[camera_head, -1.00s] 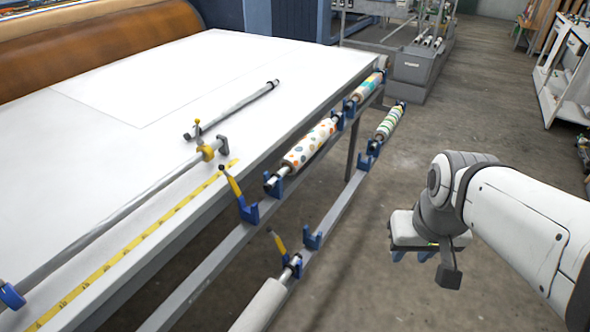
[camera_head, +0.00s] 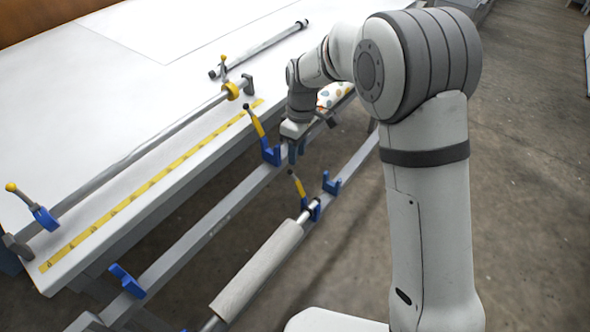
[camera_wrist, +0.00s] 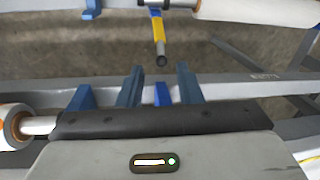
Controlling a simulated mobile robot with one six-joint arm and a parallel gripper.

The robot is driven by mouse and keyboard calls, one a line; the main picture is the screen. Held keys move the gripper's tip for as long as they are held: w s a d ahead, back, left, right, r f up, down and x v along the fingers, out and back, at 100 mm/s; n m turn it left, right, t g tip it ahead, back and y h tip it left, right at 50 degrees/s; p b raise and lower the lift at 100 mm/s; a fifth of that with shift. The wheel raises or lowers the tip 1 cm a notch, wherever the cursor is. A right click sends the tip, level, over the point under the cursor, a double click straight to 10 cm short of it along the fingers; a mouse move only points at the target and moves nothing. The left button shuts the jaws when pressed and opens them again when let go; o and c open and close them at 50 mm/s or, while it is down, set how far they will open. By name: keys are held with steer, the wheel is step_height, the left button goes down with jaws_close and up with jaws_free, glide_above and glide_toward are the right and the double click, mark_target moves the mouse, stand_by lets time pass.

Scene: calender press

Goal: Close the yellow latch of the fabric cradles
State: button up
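The lower rail's blue cradle (camera_head: 314,209) carries a yellow latch (camera_head: 297,183) with a dark ball tip, standing raised and tilted. That cradle holds one end of a white fabric roll (camera_head: 258,268). A second yellow latch (camera_head: 255,121) stands raised at a blue cradle (camera_head: 270,152) on the upper rail, which looks empty. My gripper (camera_head: 294,153) is just right of this upper cradle, pointing down. In the wrist view my gripper (camera_wrist: 160,69) has its two blue fingers apart with nothing held. Beyond the fingertips, a yellow latch (camera_wrist: 158,32) points toward them without touching.
The white table (camera_head: 150,110) with a yellow measuring tape (camera_head: 150,187) lies left of the rails. A metal bar (camera_head: 140,150) lies along it. A dotted fabric roll (camera_wrist: 12,125) is close beside my gripper. Another blue cradle (camera_head: 127,281) sits nearer on the upper rail. The floor right is clear.

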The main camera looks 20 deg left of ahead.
mark_target(296, 183)
steer(key=f, duration=0.5)
steer(key=s+f, duration=0.1)
steer(key=f, duration=0.1)
steer(key=shift+a+f, duration=0.15)
steer(key=shift+f, duration=0.2)
steer(key=shift+c, duration=0.2)
jaws_close()
